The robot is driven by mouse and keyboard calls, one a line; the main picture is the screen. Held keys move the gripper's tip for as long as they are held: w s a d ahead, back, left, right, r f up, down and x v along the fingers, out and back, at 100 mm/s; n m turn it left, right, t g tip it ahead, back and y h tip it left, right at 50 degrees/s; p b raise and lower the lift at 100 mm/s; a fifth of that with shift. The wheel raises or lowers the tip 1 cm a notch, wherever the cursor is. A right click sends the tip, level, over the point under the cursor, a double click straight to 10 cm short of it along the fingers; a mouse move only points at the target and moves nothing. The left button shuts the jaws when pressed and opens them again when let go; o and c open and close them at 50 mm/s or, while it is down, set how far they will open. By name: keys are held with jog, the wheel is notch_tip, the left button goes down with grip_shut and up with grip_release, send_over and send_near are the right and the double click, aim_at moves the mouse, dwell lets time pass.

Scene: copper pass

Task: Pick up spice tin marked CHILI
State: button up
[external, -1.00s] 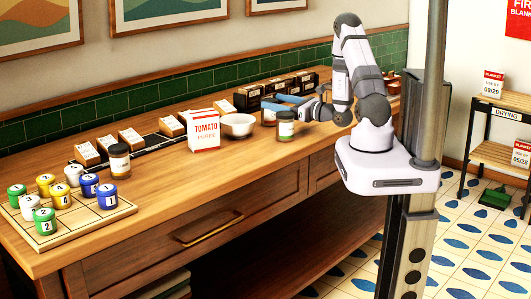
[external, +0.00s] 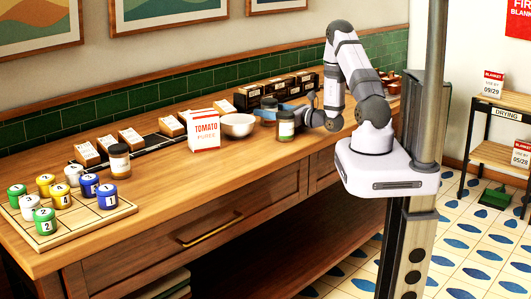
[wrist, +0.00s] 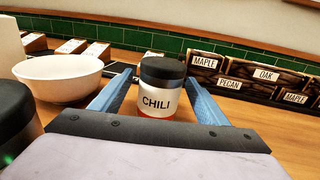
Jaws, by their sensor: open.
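The spice tin marked CHILI (wrist: 157,103) stands upright on the counter in the wrist view, with a dark lid, a white label and a red band near its base. My gripper (wrist: 158,80) is open, with one blue finger on each side of the tin; a gap shows beside each finger.
A dark-lidded jar (wrist: 14,112) stands close to my gripper's left; it also shows in the external view (external: 286,126). A white bowl (wrist: 58,80) is to the left. Labelled wooden boxes (wrist: 250,80) line the back right. A tomato puree box (external: 203,131) stands beyond the bowl.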

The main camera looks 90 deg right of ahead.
jog(key=shift+p+x, duration=0.6)
jog(key=shift+x, duration=1.45)
jog(key=shift+f, duration=0.15)
jog(key=c, duration=1.2)
jog(key=shift+r+b, duration=0.3)
jog(key=shift+r, duration=4.75)
